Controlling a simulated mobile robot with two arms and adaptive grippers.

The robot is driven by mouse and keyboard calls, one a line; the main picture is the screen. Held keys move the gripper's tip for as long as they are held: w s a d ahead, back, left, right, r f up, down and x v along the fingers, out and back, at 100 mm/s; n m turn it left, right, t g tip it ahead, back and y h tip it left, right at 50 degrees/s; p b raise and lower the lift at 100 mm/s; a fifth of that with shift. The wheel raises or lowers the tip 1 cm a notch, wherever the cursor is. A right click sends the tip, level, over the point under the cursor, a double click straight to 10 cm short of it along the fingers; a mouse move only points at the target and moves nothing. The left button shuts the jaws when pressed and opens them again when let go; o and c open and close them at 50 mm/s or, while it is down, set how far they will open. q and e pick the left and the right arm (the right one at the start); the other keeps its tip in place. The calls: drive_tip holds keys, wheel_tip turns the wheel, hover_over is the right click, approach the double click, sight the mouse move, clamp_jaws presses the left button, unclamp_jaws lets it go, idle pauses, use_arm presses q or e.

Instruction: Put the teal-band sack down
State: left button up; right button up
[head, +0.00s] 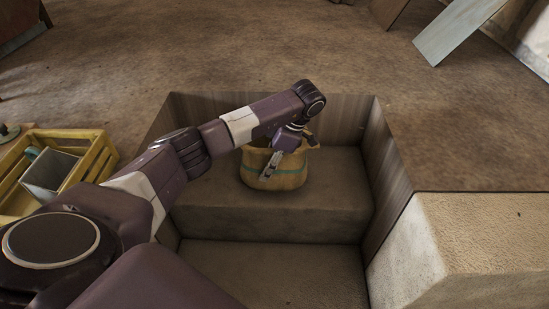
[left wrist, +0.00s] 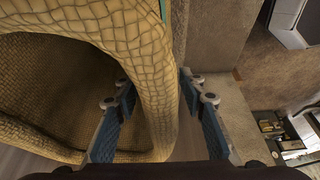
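The teal-band sack (head: 287,178) is a tan woven bag with a thin teal stripe. In the head view it stands upright in the wooden-walled recess, and its base appears to touch the upper step (head: 220,205). My left gripper (head: 271,167) reaches down over its near side. In the left wrist view the sack's rim wall (left wrist: 150,75) runs between the two fingers (left wrist: 157,105), one inside the sack and one outside, both close against it. The inside of the sack looks empty where it shows. My right gripper is not in view.
Wooden walls (head: 395,160) enclose the recess, with a lower step (head: 275,262) in front. A yellow crate (head: 98,160) holding a grey container (head: 48,172) stands at left. A pale rough block (head: 490,235) is at right. The upper step beside the sack is clear.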

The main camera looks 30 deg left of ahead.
use_arm(q)
drive_tip(key=shift+f, duration=0.25)
idle(0.3)
drive_tip(key=shift+c, duration=0.4)
clamp_jaws()
